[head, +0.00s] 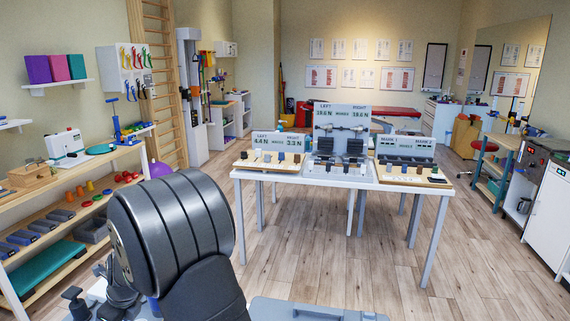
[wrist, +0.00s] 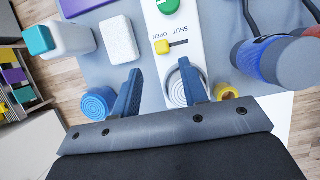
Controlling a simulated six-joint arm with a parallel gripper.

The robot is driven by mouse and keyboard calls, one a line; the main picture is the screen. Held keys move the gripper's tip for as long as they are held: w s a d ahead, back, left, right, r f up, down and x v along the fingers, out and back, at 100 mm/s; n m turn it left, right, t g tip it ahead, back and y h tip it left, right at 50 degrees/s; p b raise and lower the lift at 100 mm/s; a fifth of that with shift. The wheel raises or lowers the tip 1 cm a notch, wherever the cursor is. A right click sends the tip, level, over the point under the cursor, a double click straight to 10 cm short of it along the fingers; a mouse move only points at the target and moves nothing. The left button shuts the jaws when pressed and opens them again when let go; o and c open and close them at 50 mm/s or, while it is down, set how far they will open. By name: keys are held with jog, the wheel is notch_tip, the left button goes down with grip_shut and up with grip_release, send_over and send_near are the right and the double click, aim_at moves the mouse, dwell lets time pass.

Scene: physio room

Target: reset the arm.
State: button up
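In the wrist view my gripper (wrist: 161,70) is open, its two blue fingers well apart with nothing between their tips. Beyond the fingers is a white panel (wrist: 172,22) with a green round part, a yellow slider knob (wrist: 162,47) on a dark slot, and lettering that includes "SHUT". A round part with a pale ring (wrist: 176,88) shows between the fingers, partly hidden by the right one. In the head view a big dark ribbed part of my arm (head: 178,228) fills the lower left. I cannot make out my fingers there.
In the wrist view a blue roll (wrist: 98,103), a white block (wrist: 119,40), a yellow ring (wrist: 226,91) and a blue-grey cylinder (wrist: 282,60) surround the fingers. In the head view a white table (head: 280,177) with display boards stands ahead, with loaded shelves left and open floor between.

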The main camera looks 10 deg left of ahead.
jog(key=x, duration=0.5)
jog(key=shift+a+f, duration=0.15)
jog(key=shift+f, duration=0.2)
jog(key=shift+w, duration=0.3)
jog(key=shift+o, duration=0.4)
